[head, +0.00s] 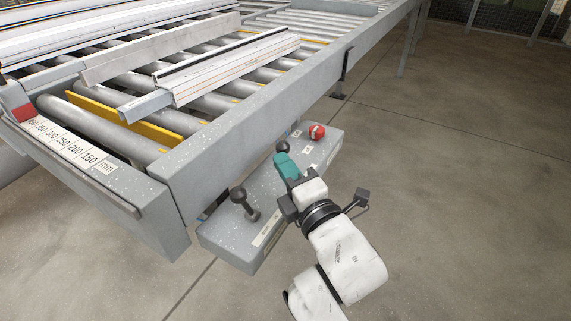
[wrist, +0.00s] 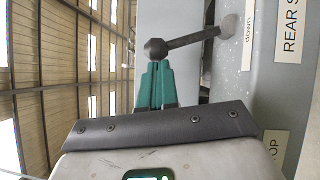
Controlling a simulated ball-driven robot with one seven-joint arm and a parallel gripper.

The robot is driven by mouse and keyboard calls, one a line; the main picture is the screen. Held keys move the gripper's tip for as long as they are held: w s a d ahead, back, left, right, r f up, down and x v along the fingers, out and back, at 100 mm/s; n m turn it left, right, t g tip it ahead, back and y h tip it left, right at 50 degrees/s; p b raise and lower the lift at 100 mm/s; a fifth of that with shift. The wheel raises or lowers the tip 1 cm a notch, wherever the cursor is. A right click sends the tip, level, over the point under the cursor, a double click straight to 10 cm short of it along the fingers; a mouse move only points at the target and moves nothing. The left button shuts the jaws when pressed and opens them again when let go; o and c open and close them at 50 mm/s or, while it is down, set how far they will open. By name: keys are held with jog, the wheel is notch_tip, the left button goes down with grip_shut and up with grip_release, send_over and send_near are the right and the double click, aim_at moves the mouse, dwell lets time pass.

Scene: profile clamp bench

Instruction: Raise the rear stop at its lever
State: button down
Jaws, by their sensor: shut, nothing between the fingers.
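The rear stop lever is a dark rod with a black ball knob (wrist: 156,48). In the wrist view its rod runs right to a pivot on the grey control box, beside a "down" label (wrist: 247,40) and a partly cut-off "REAR S" label (wrist: 290,30). In the head view its knob (head: 283,146) shows just beyond my fingertips. My gripper (head: 282,158) has teal fingers, shut and empty. In the wrist view the fingertips (wrist: 156,65) are right at the knob's near side; I cannot tell whether they touch it.
The grey control box (head: 222,240) also carries a second black-knobbed lever (head: 241,197) and a red knob (head: 317,131). The roller bench frame (head: 215,160) runs close behind the box, with metal profiles (head: 235,65) on it. The floor at the right is clear.

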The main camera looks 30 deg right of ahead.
jog(key=shift+r, duration=0.1)
dwell(0.3)
jog(key=p, duration=0.1)
jog(key=r+m+p, duration=0.1)
jog(key=p, duration=0.1)
jog(key=shift+w+d+g, duration=0.15)
jog(key=shift+d+g, duration=0.15)
jog(key=shift+w+d+r+m+g+p, duration=0.25)
jog(key=shift+w+d+m+g+p, duration=0.4)
jog(key=shift+p, duration=1.8)
jog(key=shift+w+d+r+m+g+p, duration=0.3)
jog(key=shift+d+m+p, duration=0.6)
jog(key=shift+p, duration=1.55)
jog(key=shift+w+d+r+m+g+p, duration=0.15)
jog(key=shift+w+d+m+g+p, duration=0.45)
jog(key=shift+p, duration=1.85)
jog(key=shift+s+d, duration=0.15)
jog(key=shift+d, duration=0.2)
jog(key=shift+a+r, duration=0.1)
